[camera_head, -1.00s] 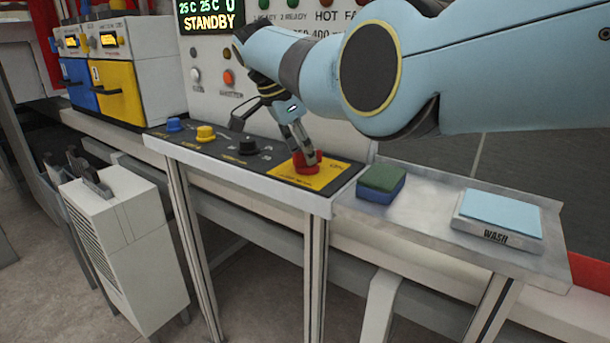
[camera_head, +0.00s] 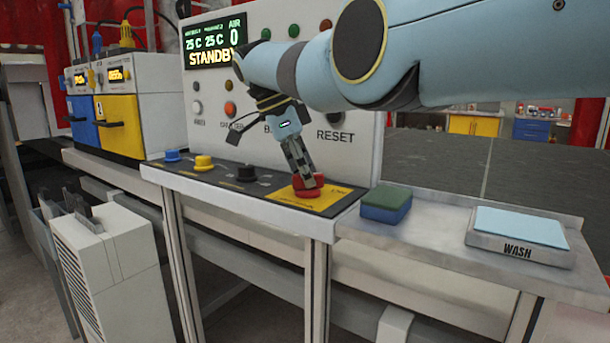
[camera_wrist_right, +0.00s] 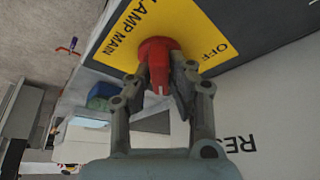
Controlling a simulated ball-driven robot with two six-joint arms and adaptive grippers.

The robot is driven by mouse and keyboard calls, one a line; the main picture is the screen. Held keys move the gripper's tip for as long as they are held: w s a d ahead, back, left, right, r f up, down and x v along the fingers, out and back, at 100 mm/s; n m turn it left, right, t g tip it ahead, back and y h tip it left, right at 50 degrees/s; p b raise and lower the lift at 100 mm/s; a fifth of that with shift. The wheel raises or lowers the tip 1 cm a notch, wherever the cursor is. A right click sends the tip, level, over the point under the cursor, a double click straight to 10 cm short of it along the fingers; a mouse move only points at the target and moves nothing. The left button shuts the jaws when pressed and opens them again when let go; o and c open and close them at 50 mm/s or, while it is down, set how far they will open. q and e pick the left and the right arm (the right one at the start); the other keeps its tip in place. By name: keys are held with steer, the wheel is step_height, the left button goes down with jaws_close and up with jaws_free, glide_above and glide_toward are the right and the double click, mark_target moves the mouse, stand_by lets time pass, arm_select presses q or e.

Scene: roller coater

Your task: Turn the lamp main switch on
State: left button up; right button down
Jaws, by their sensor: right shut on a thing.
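The lamp main switch is a red rotary knob (camera_head: 309,188) on a yellow plate (camera_head: 328,198) at the right end of the sloped dark control panel (camera_head: 230,172). In the right wrist view the red knob (camera_wrist_right: 158,62) stands on the yellow plate (camera_wrist_right: 185,22), which reads "LAMP MAIN" and "OFF". My right gripper (camera_head: 306,182) reaches down onto the knob. In the wrist view its two fingers (camera_wrist_right: 160,95) are closed around the knob's handle. The pointer's exact setting is partly hidden by the fingers. My left gripper is not in view.
Blue (camera_head: 172,156), yellow (camera_head: 204,163) and black (camera_head: 247,174) knobs sit left on the panel. A display (camera_head: 213,45) reads "STANDBY". A green-blue sponge (camera_head: 386,205) and a "WASH" tray (camera_head: 520,250) lie on the right shelf. The cabinet wall stands close behind the gripper.

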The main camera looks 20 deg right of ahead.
steer(key=c, duration=1.2)
jaws_free()
steer(key=shift+f, duration=0.15)
steer(key=shift+c, duration=0.2)
steer(key=shift+r, duration=0.45)
step_height(320, 180, up, 9)
steer(key=shift+r, duration=0.1)
